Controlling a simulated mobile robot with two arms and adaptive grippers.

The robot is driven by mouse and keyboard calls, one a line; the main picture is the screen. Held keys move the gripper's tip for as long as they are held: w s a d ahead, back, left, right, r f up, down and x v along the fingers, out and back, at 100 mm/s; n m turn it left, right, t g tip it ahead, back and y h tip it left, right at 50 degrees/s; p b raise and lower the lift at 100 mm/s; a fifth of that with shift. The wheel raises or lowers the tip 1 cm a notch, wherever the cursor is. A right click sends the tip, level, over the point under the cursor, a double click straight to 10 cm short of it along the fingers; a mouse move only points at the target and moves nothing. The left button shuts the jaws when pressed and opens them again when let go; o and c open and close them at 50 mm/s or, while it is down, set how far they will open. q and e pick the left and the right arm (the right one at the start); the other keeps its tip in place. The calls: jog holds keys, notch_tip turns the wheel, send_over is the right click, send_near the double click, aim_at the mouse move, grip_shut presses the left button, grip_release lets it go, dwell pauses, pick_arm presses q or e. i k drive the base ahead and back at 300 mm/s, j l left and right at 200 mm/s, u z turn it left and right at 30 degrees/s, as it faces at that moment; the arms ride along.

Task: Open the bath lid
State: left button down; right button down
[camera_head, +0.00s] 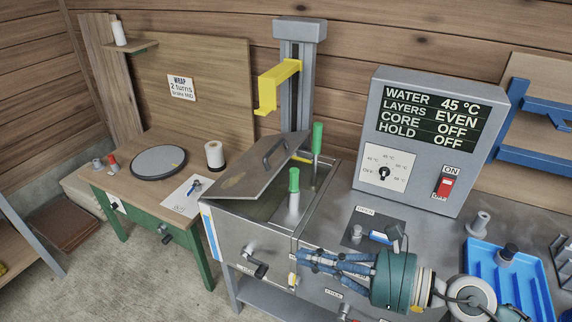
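The bath lid (245,180) is a grey metal panel with a dark bar handle (275,152). It slants up over the left part of the metal bath (245,236), with its right side raised and the bath's inside showing beneath. Two green-handled tools (294,180) stand upright at the bath opening. My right gripper (305,261) reaches in from the lower right, in front of the bath's right front corner and below the lid, apart from the handle. Its blue fingers point left and overlap, so their opening is unclear. My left gripper is not in view.
A grey column with a yellow arm (277,85) rises behind the bath. A control box (417,138) stands right of it, with a blue tray (515,287) at lower right. A green-legged wooden table (130,190) stands at left.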

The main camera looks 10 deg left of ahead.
aim_at(248, 178)
jog(key=i, duration=1.2)
